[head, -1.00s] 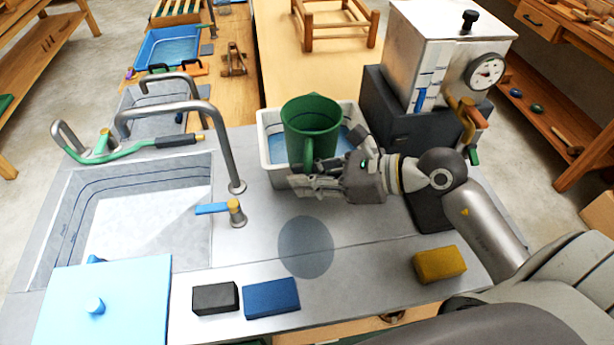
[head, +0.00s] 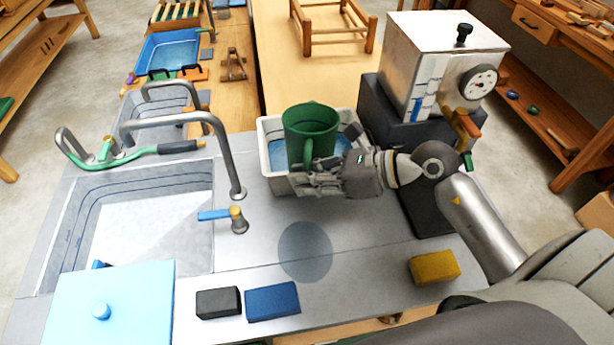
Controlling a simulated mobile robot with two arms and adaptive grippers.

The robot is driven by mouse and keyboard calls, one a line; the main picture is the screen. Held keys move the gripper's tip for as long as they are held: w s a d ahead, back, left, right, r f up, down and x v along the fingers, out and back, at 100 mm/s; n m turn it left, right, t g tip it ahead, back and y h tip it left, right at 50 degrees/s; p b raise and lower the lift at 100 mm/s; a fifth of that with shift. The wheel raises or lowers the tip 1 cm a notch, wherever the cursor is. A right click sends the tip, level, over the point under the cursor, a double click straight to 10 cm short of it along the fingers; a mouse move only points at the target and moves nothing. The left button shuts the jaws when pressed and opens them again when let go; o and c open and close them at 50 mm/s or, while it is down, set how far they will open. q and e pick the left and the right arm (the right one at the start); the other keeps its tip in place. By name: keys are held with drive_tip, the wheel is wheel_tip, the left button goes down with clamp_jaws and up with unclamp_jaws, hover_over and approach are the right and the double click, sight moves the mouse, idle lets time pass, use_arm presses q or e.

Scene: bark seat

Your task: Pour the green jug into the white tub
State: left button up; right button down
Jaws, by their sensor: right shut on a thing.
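The green jug (head: 309,128) is upright, or nearly so, over the white tub (head: 268,163). The tub stands on the grey counter and shows blue inside around the jug. My right gripper (head: 312,181) is shut on the jug's handle at the near side. The fingers hide part of the handle and the tub's front rim. I cannot tell whether the jug's base touches the tub. My left gripper is not in view.
A steel tap (head: 228,160) arches beside the sink (head: 150,220), left of the tub. A metal boiler with a dial (head: 440,70) stands close on the right. Black (head: 218,303), blue (head: 272,300) and yellow (head: 434,267) blocks lie along the front edge. The counter's middle is clear.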

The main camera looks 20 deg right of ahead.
sight(308, 152)
drive_tip(key=shift+w+d+r+p, duration=0.15)
drive_tip(key=shift+w+r+p, duration=0.2)
drive_tip(key=shift+p, duration=0.2)
drive_tip(key=shift+s+r+m+g+p, duration=0.25)
drive_tip(key=shift+r+m+g+p, duration=0.5)
drive_tip(key=shift+p, duration=1.25)
drive_tip(key=shift+r+m+g+y+p, duration=0.25)
drive_tip(key=shift+r+m+y+p, duration=0.3)
drive_tip(key=shift+r+p, duration=0.95)
drive_tip(key=shift+w, duration=0.1)
drive_tip(key=shift+w+r+p, duration=0.1)
drive_tip(key=shift+r+p, duration=0.2)
drive_tip(key=shift+p, duration=0.3)
drive_tip(key=shift+r, duration=0.1)
drive_tip(key=shift+w+d+r+m+g+p, duration=0.15)
drive_tip(key=shift+r+m+g+p, duration=0.15)
drive_tip(key=shift+m+p, duration=0.15)
drive_tip(key=shift+w+r+p, duration=0.1)
drive_tip(key=shift+r+p, duration=0.2)
drive_tip(key=shift+p, duration=0.05)
